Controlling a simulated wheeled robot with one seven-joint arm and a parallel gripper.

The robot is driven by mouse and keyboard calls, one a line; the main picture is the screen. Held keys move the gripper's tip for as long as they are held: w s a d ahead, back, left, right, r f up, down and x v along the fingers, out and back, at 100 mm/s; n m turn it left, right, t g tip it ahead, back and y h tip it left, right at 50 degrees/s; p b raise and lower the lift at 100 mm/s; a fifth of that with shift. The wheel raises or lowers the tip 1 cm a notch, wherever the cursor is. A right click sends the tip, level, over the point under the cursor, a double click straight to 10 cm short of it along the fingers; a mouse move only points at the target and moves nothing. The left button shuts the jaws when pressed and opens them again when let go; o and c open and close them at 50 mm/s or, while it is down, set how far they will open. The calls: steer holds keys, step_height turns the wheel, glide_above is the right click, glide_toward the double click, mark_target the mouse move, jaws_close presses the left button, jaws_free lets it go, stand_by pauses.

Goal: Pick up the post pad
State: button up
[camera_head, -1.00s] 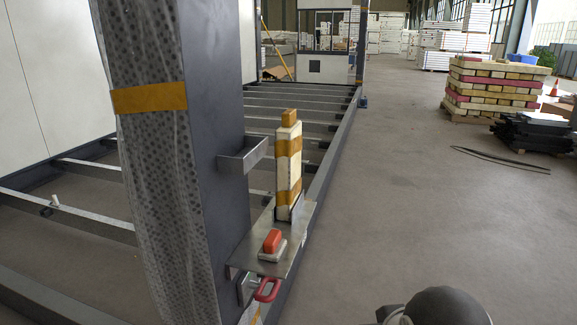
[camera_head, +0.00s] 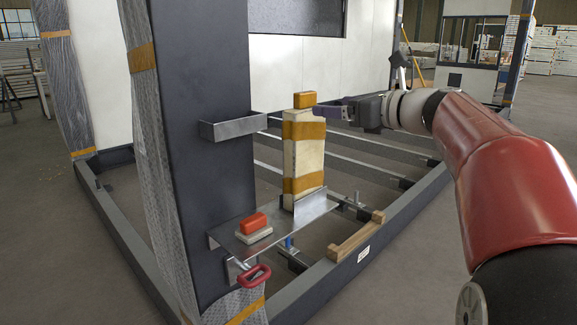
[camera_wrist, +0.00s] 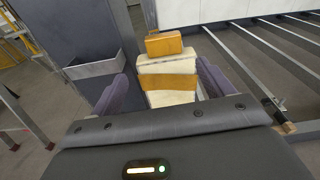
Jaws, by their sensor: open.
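The post pad appears to be the tall cream block with orange bands (camera_head: 305,158) and an orange top piece. It stands upright on a metal shelf (camera_head: 275,226) fixed to a dark post. My gripper (camera_head: 322,113) comes in from the right, level with the pad's upper part. In the wrist view, the open gripper's purple fingers (camera_wrist: 162,88) appear on either side of the pad (camera_wrist: 167,78), with the orange top piece (camera_wrist: 164,42) beyond. I cannot tell whether the fingertips overlap the pad or touch it. Its lower part is hidden in the wrist view.
The dark post (camera_head: 190,140) stands left of the pad, with an empty metal bracket (camera_head: 232,127) on it. A wooden piece (camera_head: 356,236) lies on the frame rail.

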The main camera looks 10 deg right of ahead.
mark_target(309, 97)
steer(key=shift+m, duration=0.3)
steer(key=x, duration=0.2)
steer(key=r+x, duration=0.1)
steer(key=x, duration=0.4)
steer(key=shift+w+r, duration=0.15)
steer(key=shift+w, duration=0.5)
steer(key=c, duration=1.4)
steer(key=shift+o, duration=0.2)
